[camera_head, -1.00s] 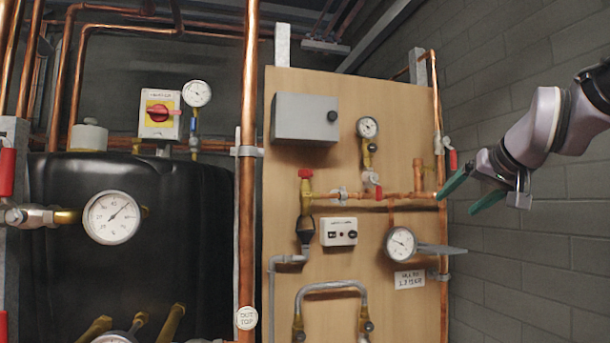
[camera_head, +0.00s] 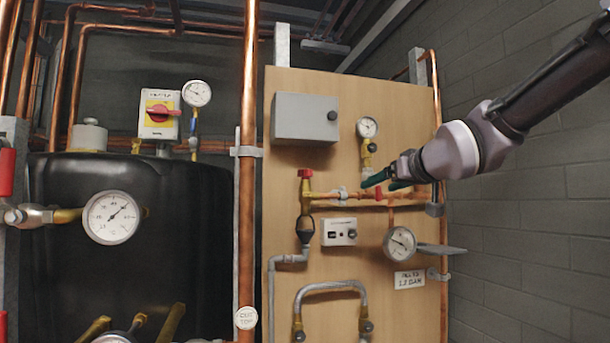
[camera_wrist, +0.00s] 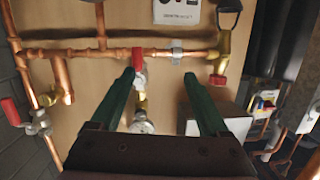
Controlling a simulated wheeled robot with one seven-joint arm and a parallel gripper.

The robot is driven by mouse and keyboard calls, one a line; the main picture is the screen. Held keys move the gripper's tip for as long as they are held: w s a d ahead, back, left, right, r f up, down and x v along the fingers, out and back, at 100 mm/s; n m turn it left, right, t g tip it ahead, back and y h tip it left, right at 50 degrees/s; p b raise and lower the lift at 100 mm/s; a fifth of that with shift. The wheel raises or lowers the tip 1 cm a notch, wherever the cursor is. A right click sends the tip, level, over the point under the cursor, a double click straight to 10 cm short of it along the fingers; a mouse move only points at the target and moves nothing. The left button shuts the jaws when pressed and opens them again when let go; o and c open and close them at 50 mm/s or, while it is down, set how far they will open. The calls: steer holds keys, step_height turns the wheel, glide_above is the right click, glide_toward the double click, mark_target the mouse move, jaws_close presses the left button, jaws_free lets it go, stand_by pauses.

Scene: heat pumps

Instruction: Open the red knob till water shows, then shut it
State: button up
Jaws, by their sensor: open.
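A red knob (camera_head: 305,173) tops a brass valve at the left end of the copper pipe on the wooden board. Below that valve is a dark tundish-like fitting (camera_head: 305,229); I cannot make out water in it. In the wrist view, turned upside down, the red knob (camera_wrist: 218,80) is to the right of my gripper's fingers. My gripper (camera_head: 386,182) is in front of the board, to the right of the knob and apart from it. In the wrist view, its green fingers (camera_wrist: 159,76) are spread and nothing is held between them.
A small red lever (camera_wrist: 139,79) is close to the left fingertip in the wrist view. A gauge (camera_head: 368,127) is above my gripper and a grey box (camera_head: 306,118) above the knob. A vertical copper pipe (camera_head: 247,200) stands left of the board. Another red switch (camera_head: 158,112) is farther left.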

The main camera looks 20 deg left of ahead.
mark_target(309, 173)
steer(key=s+a+r+n+g+y, duration=0.1)
steer(key=a+r+n+y, duration=0.1)
steer(key=a, duration=0.4)
steer(key=s+a+r+n+y, duration=0.1)
steer(key=s+a+n+y, duration=0.15)
steer(key=a, duration=0.35)
steer(key=shift+m, duration=0.45)
steer(key=x, duration=1)
steer(key=shift+w+d+r, duration=0.1)
steer(key=shift+w, duration=0.3)
jaws_close()
